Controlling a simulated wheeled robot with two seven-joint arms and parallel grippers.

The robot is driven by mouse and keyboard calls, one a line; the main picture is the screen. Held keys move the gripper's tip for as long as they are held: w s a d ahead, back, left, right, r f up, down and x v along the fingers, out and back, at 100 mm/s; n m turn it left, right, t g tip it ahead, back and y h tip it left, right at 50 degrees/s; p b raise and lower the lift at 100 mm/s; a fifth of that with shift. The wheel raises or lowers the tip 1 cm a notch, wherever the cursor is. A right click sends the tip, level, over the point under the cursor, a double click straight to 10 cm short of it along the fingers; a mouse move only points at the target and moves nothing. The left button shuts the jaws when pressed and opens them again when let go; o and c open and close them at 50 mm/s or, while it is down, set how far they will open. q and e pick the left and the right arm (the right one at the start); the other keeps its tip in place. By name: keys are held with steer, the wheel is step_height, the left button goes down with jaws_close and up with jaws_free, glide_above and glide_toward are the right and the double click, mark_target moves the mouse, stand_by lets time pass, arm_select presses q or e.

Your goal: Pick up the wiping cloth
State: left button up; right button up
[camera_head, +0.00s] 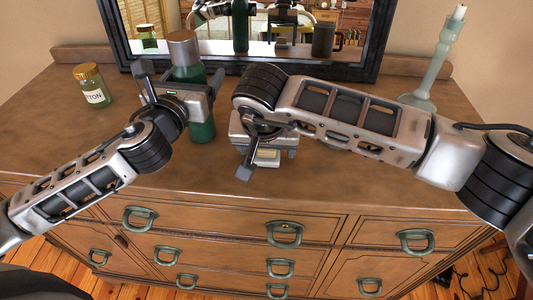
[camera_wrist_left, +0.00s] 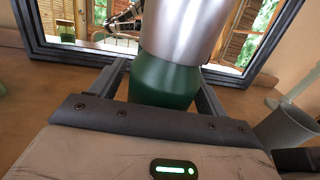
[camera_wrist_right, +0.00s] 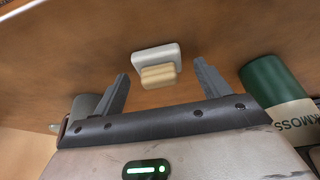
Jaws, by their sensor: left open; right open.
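No plainly spread cloth shows. A small pale beige block on a whitish-grey pad (camera_wrist_right: 157,65), possibly the folded cloth, lies on the dresser top in the right wrist view. In the head view its beige part (camera_head: 266,154) shows at my right gripper. My right gripper (camera_head: 267,163) is open above the dresser's front part; in its wrist view the block appears between and beyond the fingertips, with a gap to both. My left gripper (camera_head: 180,76) is open, with the green bottle (camera_head: 202,131) with silver cap between its fingers; contact cannot be told.
A jar with a gold lid (camera_head: 93,88) stands at the left on the wooden dresser (camera_head: 350,170). A pale candlestick (camera_head: 433,65) stands at the right. A black-framed mirror (camera_head: 378,45) is at the back. A grey mug (camera_wrist_left: 287,130) shows in the left wrist view.

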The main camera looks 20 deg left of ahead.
steer(key=c, duration=1)
steer(key=shift+r, duration=0.1)
steer(key=shift+c, duration=0.2)
step_height(320, 180, up, 10)
steer(key=shift+f, duration=0.1)
